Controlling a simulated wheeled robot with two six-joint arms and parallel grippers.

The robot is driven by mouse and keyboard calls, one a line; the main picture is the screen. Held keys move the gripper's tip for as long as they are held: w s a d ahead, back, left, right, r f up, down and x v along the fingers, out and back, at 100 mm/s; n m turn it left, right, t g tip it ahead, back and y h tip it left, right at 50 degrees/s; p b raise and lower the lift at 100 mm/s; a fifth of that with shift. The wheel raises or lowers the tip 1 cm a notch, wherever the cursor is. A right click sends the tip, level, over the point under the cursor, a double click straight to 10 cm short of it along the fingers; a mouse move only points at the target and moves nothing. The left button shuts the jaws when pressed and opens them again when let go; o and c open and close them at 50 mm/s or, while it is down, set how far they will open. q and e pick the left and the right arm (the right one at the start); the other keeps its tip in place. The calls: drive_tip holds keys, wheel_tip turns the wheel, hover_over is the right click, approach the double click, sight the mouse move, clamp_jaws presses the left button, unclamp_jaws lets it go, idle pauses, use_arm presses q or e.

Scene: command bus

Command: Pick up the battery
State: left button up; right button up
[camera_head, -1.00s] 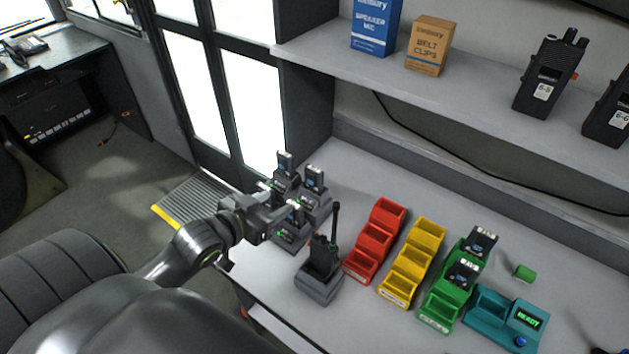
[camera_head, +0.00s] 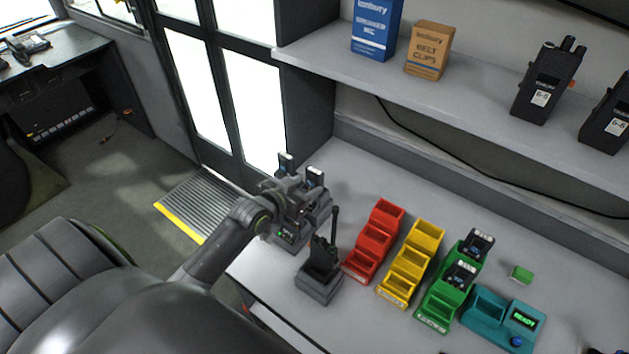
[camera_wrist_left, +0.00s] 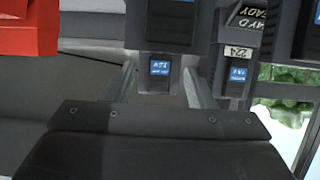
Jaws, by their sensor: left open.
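Dark batteries with blue labels stand in a grey multi-bay charger (camera_head: 316,222) at the left end of the counter. One battery (camera_head: 286,162) and another battery (camera_head: 315,177) rise behind my left gripper (camera_head: 305,196), which is over the charger in the head view and hides part of it. In the left wrist view, a battery with a blue label (camera_wrist_left: 160,70) shows between the two open fingers, with a gap either side. I cannot tell how deep it sits between them. Another battery (camera_wrist_left: 237,76) stands beside the right finger. My right gripper is not in view.
A radio in a single charger (camera_head: 319,284) stands just right of the arm. Red bins (camera_head: 375,240), yellow bins (camera_head: 410,262), green bins (camera_head: 447,290) holding batteries and a teal tester (camera_head: 486,306) follow. A shelf (camera_head: 465,95) overhangs the counter's back.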

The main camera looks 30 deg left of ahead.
use_arm(q)
drive_tip(key=shift+w+f, duration=0.15)
drive_tip(key=shift+w, duration=0.2)
clamp_jaws()
wheel_tip(320, 180, up, 10)
idle(0.5)
